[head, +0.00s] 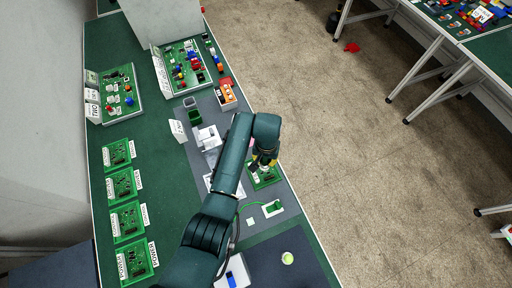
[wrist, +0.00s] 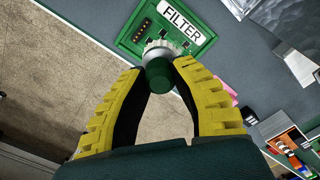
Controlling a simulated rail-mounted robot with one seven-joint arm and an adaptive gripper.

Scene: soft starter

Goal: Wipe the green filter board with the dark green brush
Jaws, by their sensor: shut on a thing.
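My gripper (wrist: 158,78) is shut on the dark green brush (wrist: 159,74), with its pale bristles (wrist: 160,50) pointing away from me. The green filter board (wrist: 133,36) lies beyond the brush and carries a white FILTER label and dark parts. The bristles overlap the board's near edge in the wrist view; I cannot tell if they touch it. In the head view my gripper (head: 264,160) is over the filter board (head: 265,181), which is partly covered by my gripper. The brush is hardly visible there.
Several labelled green boards (head: 122,184) line the left of the table (head: 165,190). White blocks (head: 208,138) and an orange box (head: 226,93) stand on the grey strip. A white holder (head: 272,209) and a round yellow-green item (head: 287,258) are nearer. The floor (head: 370,180) is right.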

